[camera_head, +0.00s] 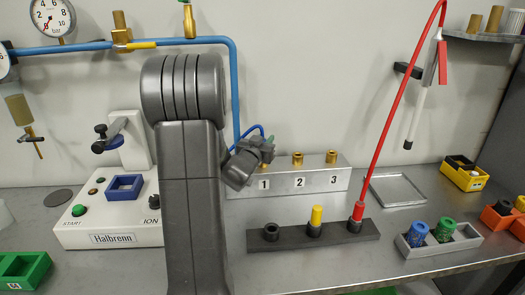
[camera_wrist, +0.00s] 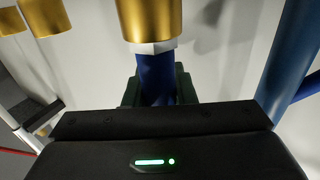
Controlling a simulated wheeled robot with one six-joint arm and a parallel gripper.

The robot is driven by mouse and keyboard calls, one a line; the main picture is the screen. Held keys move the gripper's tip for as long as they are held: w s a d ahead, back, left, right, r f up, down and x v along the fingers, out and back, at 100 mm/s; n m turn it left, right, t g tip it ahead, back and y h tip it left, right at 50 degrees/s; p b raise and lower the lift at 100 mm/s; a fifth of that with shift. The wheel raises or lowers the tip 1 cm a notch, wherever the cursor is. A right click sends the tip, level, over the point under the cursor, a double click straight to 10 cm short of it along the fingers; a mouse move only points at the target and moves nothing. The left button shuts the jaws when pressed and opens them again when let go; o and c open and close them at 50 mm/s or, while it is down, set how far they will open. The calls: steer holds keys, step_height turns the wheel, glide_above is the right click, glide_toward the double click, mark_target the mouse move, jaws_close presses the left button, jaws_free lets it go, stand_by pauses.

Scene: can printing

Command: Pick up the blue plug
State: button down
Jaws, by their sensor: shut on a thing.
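The blue plug (camera_wrist: 157,80) is between the dark green fingers of my gripper (camera_wrist: 158,92) in the wrist view, and the fingers are shut on it. A pale hex collar and a brass fitting (camera_wrist: 150,18) lie straight beyond the plug; I cannot tell whether the plug is seated in the fitting. In the head view my gripper (camera_head: 268,142) is at the left end of the grey block numbered 1, 2 and 3 (camera_head: 318,181), by number 1. A thin blue hose (camera_head: 249,133) arches behind it. The gripper hides most of the plug there.
A dark holder (camera_head: 345,233) in front has an empty left hole, a yellow plug (camera_head: 317,215) and a red plug (camera_head: 358,211) with a red hose. A thick blue pipe (camera_head: 236,90) runs close behind my gripper. A white machine (camera_head: 110,222) stands left, an empty tray (camera_head: 397,189) right.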

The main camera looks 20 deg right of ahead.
steer(key=shift+r, duration=0.1)
steer(key=shift+r, duration=0.55)
steer(key=r+b+v, duration=0.2)
steer(key=v, duration=1.6)
step_height(320, 180, up, 5)
steer(key=p, duration=0.5)
steer(key=shift+a+r, duration=0.1)
steer(key=shift+r, duration=0.05)
stand_by(1.1)
